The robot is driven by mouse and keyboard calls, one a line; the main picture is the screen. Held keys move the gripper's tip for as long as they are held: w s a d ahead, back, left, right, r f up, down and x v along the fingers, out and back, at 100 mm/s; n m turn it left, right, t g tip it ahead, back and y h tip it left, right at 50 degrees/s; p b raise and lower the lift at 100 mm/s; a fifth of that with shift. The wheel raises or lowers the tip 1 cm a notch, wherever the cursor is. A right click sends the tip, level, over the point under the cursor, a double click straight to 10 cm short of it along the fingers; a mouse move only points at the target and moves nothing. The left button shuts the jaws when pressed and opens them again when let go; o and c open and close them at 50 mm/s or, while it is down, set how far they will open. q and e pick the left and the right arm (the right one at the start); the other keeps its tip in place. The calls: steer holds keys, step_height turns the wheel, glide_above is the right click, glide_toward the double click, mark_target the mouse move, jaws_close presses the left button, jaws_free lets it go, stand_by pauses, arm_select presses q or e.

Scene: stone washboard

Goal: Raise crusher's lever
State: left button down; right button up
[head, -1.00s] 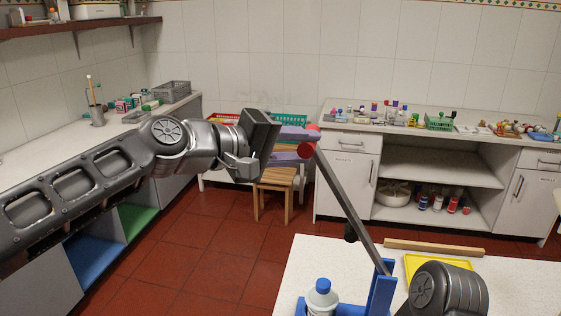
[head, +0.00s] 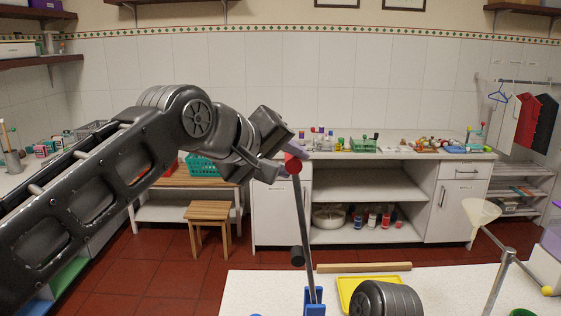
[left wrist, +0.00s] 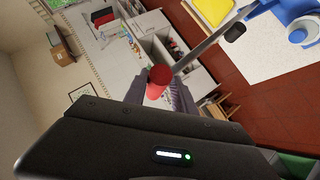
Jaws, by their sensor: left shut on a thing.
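The crusher's lever (head: 303,225) is a long grey bar rising steeply, nearly upright, from the blue crusher bracket (head: 315,309) at the bottom of the head view. Its red handle (head: 292,164) is at the top. My left gripper (head: 298,154) is shut on this handle, high above the table. In the left wrist view the red handle (left wrist: 160,76) sits between the two purplish fingers, and the bar runs up to the right. Most of the crusher's base is cut off in the head view. My right gripper is not in view.
A white speckled table (head: 255,290) bears a yellow tray (head: 350,283) and a wooden bar (head: 364,267). A stand with a funnel (head: 481,211) is at right. A wooden stool (head: 209,215) and white cabinets (head: 462,200) stand behind, across red floor.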

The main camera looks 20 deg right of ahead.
arm_select(q)
steer(key=shift+d+f, duration=0.1)
steer(key=shift+f, duration=0.55)
steer(key=c, duration=1.4)
jaws_free()
steer(key=shift+c, duration=0.2)
steer(key=o, duration=0.3)
steer(key=shift+w+d+r, duration=0.1)
steer(key=shift+w+d, duration=0.05)
steer(key=shift+r, duration=0.1)
steer(key=shift+s+a+r, duration=0.3)
steer(key=shift+a, duration=0.15)
steer(key=b+v, duration=0.1)
steer(key=v, duration=0.5)
steer(key=shift+s+a+r+b, duration=0.1)
steer(key=shift+s+a+b, duration=0.15)
steer(key=shift+b, duration=0.15)
